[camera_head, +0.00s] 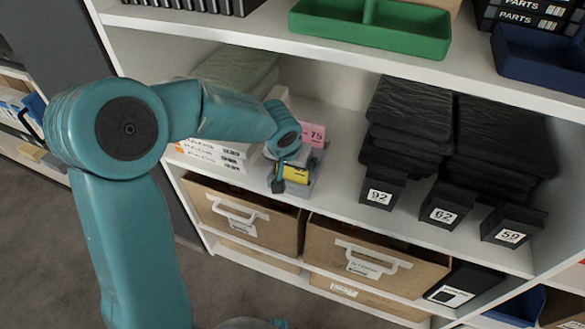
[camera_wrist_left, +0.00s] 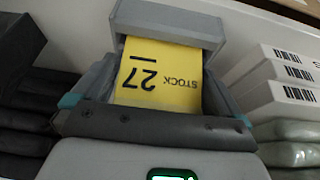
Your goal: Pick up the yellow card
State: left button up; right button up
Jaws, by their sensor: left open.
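The yellow card (camera_wrist_left: 160,82), printed "STOCK 27", stands in front of a grey holder (camera_wrist_left: 168,22) in the left wrist view. It shows upside down there. In the head view the yellow card (camera_head: 294,173) is a small patch at the front edge of the middle shelf, partly covered by my gripper. My left gripper (camera_wrist_left: 158,92) is open, with one finger on each side of the card; I cannot tell whether either finger touches it. It also shows in the head view (camera_head: 291,176). My right gripper is in neither view.
A pink card (camera_head: 313,134) stands just behind. White boxes (camera_head: 215,153) lie to the left, and black packs (camera_head: 405,115) with numbered black boxes (camera_head: 442,205) to the right. The upper shelf (camera_head: 285,40) is above; cardboard bins (camera_head: 240,215) are below.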

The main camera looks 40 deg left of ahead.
pick_arm(q)
jog(key=shift+f, duration=0.1)
jog(key=c, duration=0.7)
jog(key=shift+o, duration=0.2)
